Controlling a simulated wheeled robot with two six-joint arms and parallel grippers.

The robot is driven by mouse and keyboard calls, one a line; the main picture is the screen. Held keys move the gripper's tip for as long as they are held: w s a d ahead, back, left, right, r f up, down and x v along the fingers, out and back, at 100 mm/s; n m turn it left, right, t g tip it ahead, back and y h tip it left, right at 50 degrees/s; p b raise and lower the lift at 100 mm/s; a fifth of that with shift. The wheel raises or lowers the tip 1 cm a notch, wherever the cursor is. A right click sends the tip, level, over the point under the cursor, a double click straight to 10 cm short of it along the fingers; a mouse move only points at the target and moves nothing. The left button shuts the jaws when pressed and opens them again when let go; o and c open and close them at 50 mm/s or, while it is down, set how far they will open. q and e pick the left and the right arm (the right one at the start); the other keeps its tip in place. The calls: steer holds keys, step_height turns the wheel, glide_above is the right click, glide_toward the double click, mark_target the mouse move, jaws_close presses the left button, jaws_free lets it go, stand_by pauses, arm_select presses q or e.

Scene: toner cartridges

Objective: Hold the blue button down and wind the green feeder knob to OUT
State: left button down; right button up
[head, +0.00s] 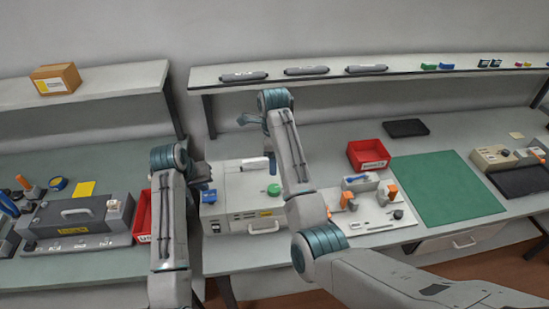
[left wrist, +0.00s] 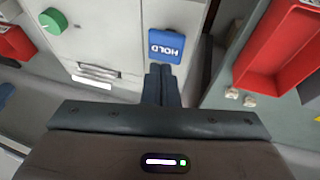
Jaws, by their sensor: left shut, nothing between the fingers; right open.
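A red bin (head: 142,217) and a dark grey case (head: 75,218) stand left of the feeder. On the right are another red bin (head: 368,154), a white board with orange-handled parts (head: 385,218) and a green mat (head: 447,187). A shelf (head: 215,84) runs along the back.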

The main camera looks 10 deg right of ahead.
arm_select(q)
step_height(320, 180, up, 4)
steer(key=shift+f, duration=0.15)
stand_by(0.3)
steer(key=shift+s+f, duration=0.1)
